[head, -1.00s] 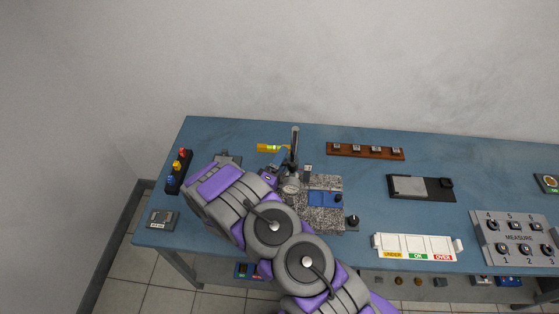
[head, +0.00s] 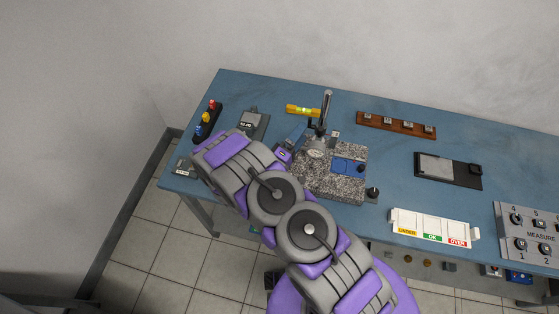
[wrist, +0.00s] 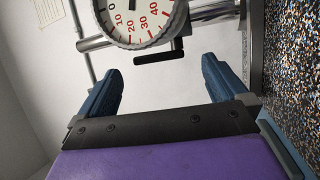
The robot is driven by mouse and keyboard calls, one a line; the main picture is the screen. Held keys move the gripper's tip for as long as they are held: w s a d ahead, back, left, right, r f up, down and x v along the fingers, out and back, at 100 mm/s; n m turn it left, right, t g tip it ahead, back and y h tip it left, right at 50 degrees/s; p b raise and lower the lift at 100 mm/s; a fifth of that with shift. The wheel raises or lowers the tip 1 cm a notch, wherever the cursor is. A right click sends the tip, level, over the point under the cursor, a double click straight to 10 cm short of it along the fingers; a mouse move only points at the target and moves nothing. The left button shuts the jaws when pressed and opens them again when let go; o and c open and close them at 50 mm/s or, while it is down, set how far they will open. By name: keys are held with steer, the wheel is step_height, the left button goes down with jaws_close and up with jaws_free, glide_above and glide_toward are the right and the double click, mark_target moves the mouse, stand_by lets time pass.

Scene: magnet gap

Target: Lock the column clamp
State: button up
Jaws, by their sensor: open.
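The steel column (head: 327,106) stands upright on the speckled granite base (head: 335,180), with the round dial gauge (head: 315,153) low in front of it. My gripper (head: 301,140) is just left of the column. In the wrist view my gripper (wrist: 160,80) is open, its two blue fingers apart with nothing between them. The dial face (wrist: 145,15) lies beyond the fingertips, with a small black lever or handle (wrist: 168,55) beside it. I cannot tell for sure whether that black part is the column clamp, or whether it is locked.
A blue pad (head: 348,166) lies on the granite, and a black knob (head: 372,194) stands at its right corner. A yellow level (head: 302,109) lies behind. A grey device (head: 251,124) and a stack light (head: 206,122) are left. The UNDER/OK/OVER tray (head: 434,229) is right.

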steer(key=v, duration=1.1)
steer(key=shift+a, duration=0.2)
steer(key=shift+s+f, duration=0.1)
steer(key=shift+s, duration=0.05)
